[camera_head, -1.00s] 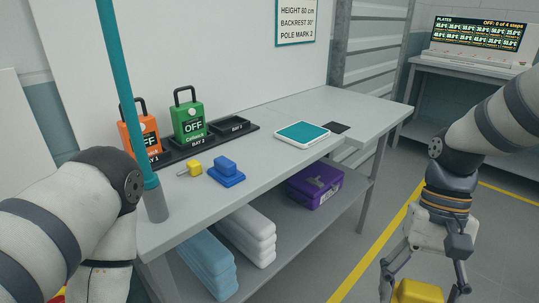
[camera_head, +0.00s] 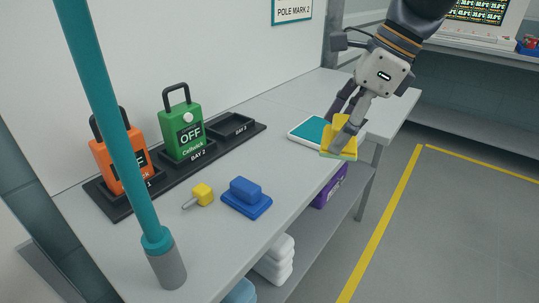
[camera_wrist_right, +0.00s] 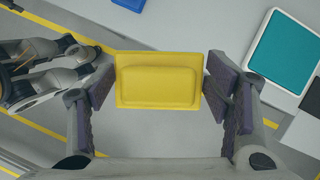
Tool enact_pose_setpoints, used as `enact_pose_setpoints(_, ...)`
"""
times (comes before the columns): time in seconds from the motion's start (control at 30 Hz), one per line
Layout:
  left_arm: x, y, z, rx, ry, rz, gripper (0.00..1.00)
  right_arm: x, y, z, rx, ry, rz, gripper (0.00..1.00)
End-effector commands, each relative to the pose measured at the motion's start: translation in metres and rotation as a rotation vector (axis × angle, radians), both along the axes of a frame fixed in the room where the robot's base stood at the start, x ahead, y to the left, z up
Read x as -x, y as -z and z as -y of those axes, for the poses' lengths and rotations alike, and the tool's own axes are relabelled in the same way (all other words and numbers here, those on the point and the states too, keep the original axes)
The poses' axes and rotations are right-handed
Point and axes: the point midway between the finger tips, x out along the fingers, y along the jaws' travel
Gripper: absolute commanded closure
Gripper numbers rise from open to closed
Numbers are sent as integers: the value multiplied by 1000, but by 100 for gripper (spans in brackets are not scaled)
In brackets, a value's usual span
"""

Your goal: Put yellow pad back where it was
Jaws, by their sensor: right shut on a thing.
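The yellow pad (camera_head: 328,138) is in my right gripper (camera_head: 342,135); a pale green underside edge shows below it. In the right wrist view the yellow pad (camera_wrist_right: 158,82) lies level between the two fingers, with floor behind it, just off the bench's front edge. In the head view it overlaps the near right part of a white tray with a teal top (camera_head: 308,130). A blue pad on a blue base (camera_head: 246,196) sits on the bench at centre. My left gripper does not show in the head view.
A small yellow-headed piece (camera_head: 203,194) lies left of the blue pad. A black rack (camera_head: 218,140) at the back holds an orange box (camera_head: 105,165) and a green box (camera_head: 183,118); its bay 3 is empty. A teal pole (camera_head: 110,130) stands at left. A purple case (camera_head: 325,190) is below.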

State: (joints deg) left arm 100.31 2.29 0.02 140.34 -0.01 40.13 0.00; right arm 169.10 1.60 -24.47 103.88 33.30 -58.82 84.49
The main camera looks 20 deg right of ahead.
Motion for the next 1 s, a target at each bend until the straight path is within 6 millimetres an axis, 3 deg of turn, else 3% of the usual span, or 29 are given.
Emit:
enact_pose_setpoints(0.3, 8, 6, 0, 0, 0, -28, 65, -81, 43, -20, 2, 5, -12, 55)
enact_pose_setpoints(0.5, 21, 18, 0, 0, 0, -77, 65, -114, 85, -28, 0, 5, -14, 55)
enact_pose_setpoints(0.77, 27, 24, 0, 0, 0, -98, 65, -133, 107, -34, 0, 3, -9, 55)
enact_pose_setpoints(0.9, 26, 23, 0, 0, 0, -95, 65, -131, 129, -33, -1, 4, -5, 55)
enact_pose_setpoints(1.0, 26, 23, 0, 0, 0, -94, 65, -132, 129, -33, 0, 4, 1, 55)
